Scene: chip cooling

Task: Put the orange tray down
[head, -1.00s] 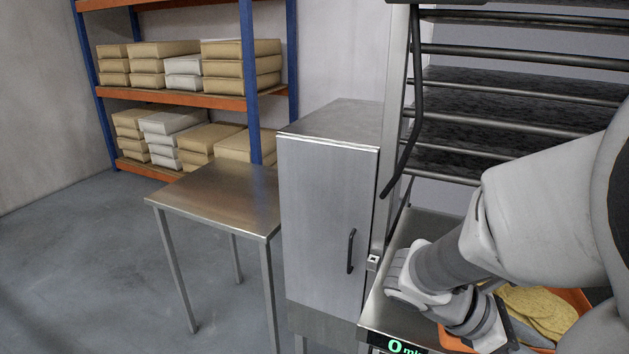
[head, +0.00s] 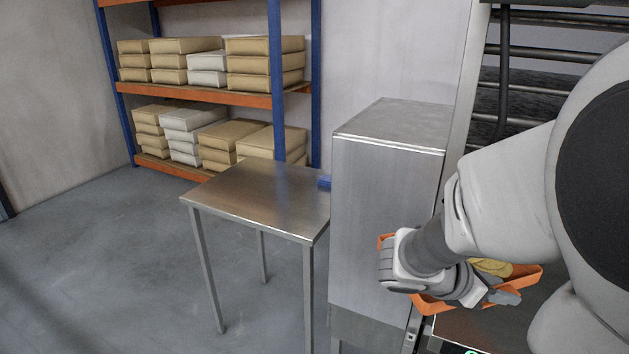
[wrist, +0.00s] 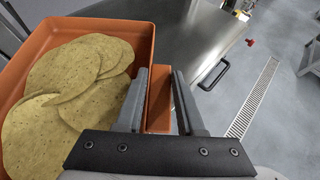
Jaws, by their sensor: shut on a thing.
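The orange tray (head: 432,303) is held up in front of the steel cabinet, partly hidden behind my arm in the head view. Yellow round flat chips (head: 490,266) lie in it. In the wrist view the tray (wrist: 143,38) fills the left side, with several overlapping chips (wrist: 70,80) inside. My gripper (wrist: 160,92) is shut on an orange tab at the tray's edge, one finger on each side. In the head view my gripper (head: 503,297) is at the tray's near side.
A rack with dark shelves (head: 520,100) is at right. Shelving with boxes (head: 215,95) stands behind. Open floor lies at left.

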